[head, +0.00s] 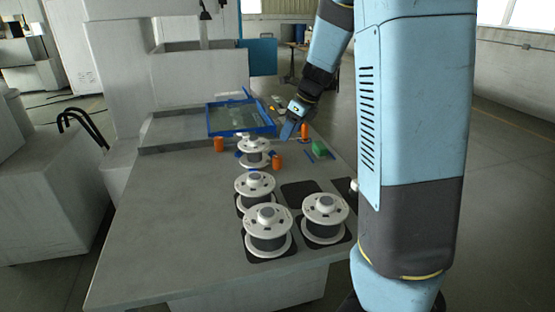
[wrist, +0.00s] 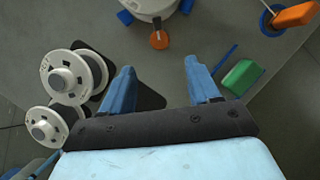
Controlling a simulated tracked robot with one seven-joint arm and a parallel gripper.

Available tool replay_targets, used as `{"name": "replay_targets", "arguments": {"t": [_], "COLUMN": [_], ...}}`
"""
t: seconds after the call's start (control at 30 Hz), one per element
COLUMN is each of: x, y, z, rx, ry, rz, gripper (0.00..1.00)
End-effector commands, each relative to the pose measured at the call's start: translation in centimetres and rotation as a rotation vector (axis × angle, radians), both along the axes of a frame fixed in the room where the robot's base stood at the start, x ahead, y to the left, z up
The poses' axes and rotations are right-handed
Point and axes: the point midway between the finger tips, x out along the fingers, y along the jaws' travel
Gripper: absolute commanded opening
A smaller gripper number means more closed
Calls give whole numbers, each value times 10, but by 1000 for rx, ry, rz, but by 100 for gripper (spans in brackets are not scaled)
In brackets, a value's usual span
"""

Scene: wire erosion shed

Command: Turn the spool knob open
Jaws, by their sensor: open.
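A white spool (head: 254,146) stands on the grey table with blue pieces at its base. An orange knob (head: 276,163) is beside it on the right. The wrist view shows this spool cut off at the top edge (wrist: 150,5), with the round orange knob (wrist: 159,40) just below it, bearing a dark pointer-like part. My gripper (wrist: 159,68) is open and empty, its two blue fingers spread either side of the knob's line, apart from it. In the head view my gripper (head: 289,132) is beyond and right of the knob. I cannot tell its exact height.
Several white spools (head: 267,231) stand on dark pads at the table's front. A green block (head: 319,148), another orange piece (head: 219,144) and a blue-framed tray (head: 240,118) are nearby. An orange handle on a blue disc (wrist: 268,24) is at upper right.

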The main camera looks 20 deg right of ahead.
Motion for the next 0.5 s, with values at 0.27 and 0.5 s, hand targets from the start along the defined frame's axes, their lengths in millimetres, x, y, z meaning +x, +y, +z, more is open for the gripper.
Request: {"name": "replay_targets", "arguments": {"t": [0.27, 0.5], "x": [11, 21], "y": [11, 22], "z": [-40, -77], "rx": [-2, -3], "ry": [3, 3], "rz": [0, 2], "gripper": [61, 61]}}
